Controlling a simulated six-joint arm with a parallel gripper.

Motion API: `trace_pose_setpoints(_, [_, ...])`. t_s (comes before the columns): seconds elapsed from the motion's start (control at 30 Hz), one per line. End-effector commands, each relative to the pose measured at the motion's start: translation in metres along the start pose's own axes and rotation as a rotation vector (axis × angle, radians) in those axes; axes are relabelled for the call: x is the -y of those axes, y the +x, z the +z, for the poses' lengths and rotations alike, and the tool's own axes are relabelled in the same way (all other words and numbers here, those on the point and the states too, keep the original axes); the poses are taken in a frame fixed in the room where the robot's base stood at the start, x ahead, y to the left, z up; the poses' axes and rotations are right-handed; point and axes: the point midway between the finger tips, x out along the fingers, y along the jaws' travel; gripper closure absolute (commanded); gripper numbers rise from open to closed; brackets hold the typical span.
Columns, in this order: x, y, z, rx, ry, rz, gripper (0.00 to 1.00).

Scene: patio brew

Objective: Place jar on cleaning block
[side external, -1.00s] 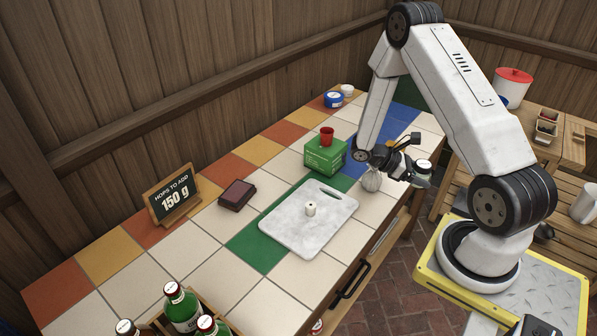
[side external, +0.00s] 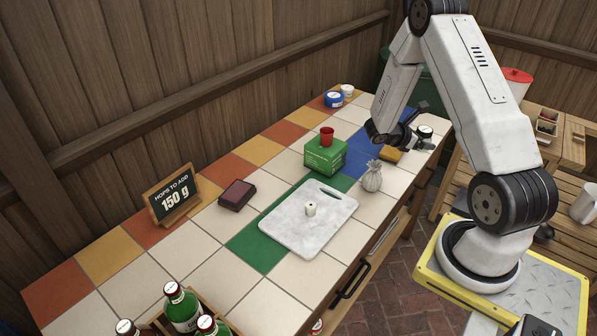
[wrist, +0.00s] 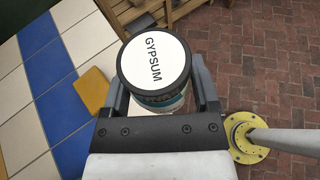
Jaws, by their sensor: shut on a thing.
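My gripper (side external: 420,142) is shut on a jar (side external: 425,131) with a white lid and black rim. The wrist view shows the jar (wrist: 155,62) between the two fingers, its lid reading GYPSUM. The jar is held above the right edge of the tiled table. A flat yellow block (side external: 391,155), sponge-like, lies on the table just left of and below the gripper in the side view. In the wrist view the yellow block (wrist: 93,90) lies left of the jar, apart from it. A dark red block (side external: 237,194) lies farther left; which one is the cleaning block is unclear.
A white cutting board (side external: 300,235) holds a small white cylinder (side external: 310,208). Bare tiles lie between these things.

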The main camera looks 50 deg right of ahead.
Motion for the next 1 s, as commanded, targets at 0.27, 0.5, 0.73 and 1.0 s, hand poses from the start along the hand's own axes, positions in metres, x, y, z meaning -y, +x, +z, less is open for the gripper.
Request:
trace_pose_setpoints(0.27, [-0.018,0.009,-0.006,0.001,0.002,-0.001,0.89])
trace_pose_setpoints(0.5, [-0.045,0.021,-0.015,0.001,0.002,-0.002,0.89])
trace_pose_setpoints(0.73, [-0.07,0.033,-0.022,0.001,0.002,-0.002,0.89])
trace_pose_setpoints(1.0, [-0.094,0.047,-0.037,0.0,0.0,-0.003,0.89])
